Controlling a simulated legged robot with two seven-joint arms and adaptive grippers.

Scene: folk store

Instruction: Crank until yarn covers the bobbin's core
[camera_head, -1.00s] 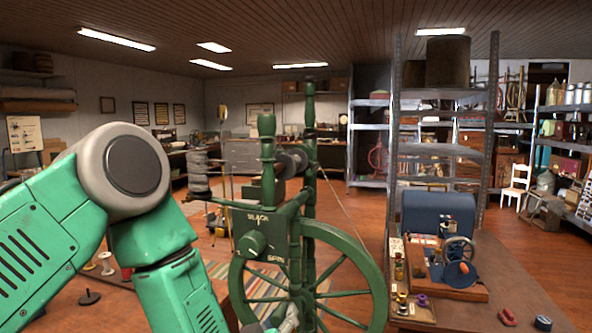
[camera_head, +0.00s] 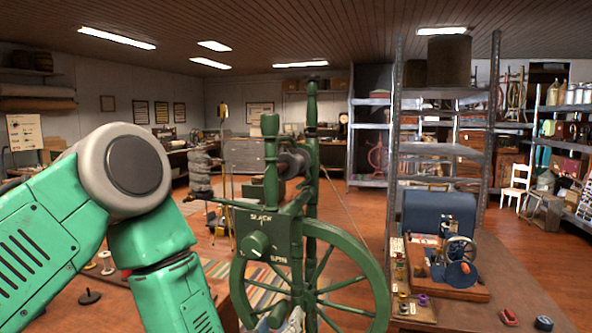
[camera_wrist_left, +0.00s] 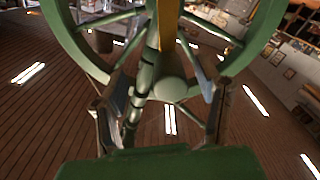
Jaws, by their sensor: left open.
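A green spinning wheel (camera_head: 380,283) stands in front of me, with a round knob (camera_head: 258,244) on a panel marked SLACK and SPIN. The bobbin (camera_head: 292,164) sits between the upper posts; how much yarn covers its core is too small to tell. Grey fibre (camera_head: 201,170) hangs on a holder at its left. My left gripper (camera_wrist_left: 166,85) is open, its two fingers on either side of the green hub and rods below the rim; I cannot tell whether they touch. In the head view it is mostly cut off at the bottom edge. My right gripper is not in view.
A bench (camera_head: 130,306) at the left holds more spools. Metal shelves (camera_head: 440,150) stand behind. Open floor (camera_head: 350,215) lies beyond the wheel.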

